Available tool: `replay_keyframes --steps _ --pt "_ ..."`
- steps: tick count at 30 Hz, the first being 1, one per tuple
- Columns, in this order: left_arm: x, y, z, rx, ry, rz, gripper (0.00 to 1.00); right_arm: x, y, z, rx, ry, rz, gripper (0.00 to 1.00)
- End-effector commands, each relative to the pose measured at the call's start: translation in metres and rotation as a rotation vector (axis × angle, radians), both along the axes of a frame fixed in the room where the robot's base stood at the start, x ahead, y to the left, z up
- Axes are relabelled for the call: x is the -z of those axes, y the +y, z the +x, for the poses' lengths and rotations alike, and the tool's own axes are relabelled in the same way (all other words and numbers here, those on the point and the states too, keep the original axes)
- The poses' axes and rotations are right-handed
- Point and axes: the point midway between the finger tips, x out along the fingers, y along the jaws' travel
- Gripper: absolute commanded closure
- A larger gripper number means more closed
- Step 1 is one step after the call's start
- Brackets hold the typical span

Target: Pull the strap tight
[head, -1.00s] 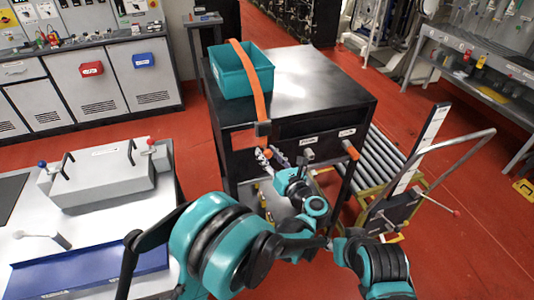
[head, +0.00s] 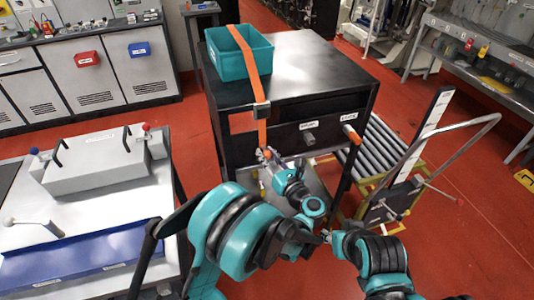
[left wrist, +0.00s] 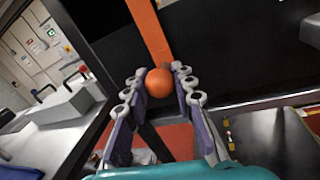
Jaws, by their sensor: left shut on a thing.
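An orange strap (head: 245,50) runs over the teal bin (head: 233,67) and down the front of the dark bench (head: 320,95). It passes through a dark buckle (head: 261,110) at the bench's front edge. Its tail hangs below the buckle and ends in an orange ball (left wrist: 159,83). My left gripper (head: 267,154) is shut on the ball below the buckle. In the left wrist view its fingers stand on both sides of the ball, with the strap rising behind it.
An orange-tipped handle (head: 350,134) sticks out at the bench's front right. A roller conveyor (head: 380,150) and a cart with a curved rail (head: 470,150) stand to the right. A grey-topped table (head: 90,215) with a blue tray (head: 80,262) is on the left.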

Motion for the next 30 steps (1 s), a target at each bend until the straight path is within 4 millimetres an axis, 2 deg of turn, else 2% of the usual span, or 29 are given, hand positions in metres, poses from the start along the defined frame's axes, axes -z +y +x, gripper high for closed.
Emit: replay_keyframes --steps 1,2,4,13,16,27,30 --pt "0.0 0.0 0.0 -0.001 0.0 -0.001 1.0 0.0 0.0 0.0 0.0 0.0 0.0 0.6" --pt "0.0 0.0 0.0 -0.001 0.0 -0.001 0.7 0.0 0.0 0.0 0.0 0.0 0.0 0.6" --pt "0.0 0.0 0.0 -0.001 0.0 -0.001 0.53 0.0 0.0 0.0 0.0 0.0 0.0 0.6" --pt "-0.001 0.0 0.0 0.0 0.001 0.0 0.53 0.0 0.0 0.0 0.0 0.0 0.0 0.6" --pt "-0.008 0.0 0.0 0.0 0.0 0.0 0.53 0.0 0.0 0.0 0.0 0.0 0.0 0.6" --pt "-0.077 0.001 0.0 -0.001 0.001 0.0 0.53 0.0 0.0 0.0 0.0 0.0 0.0 0.6" --pt "-0.09 0.0 0.0 -0.001 0.001 0.0 0.53 0.0 0.0 0.0 0.0 0.0 0.0 0.6"
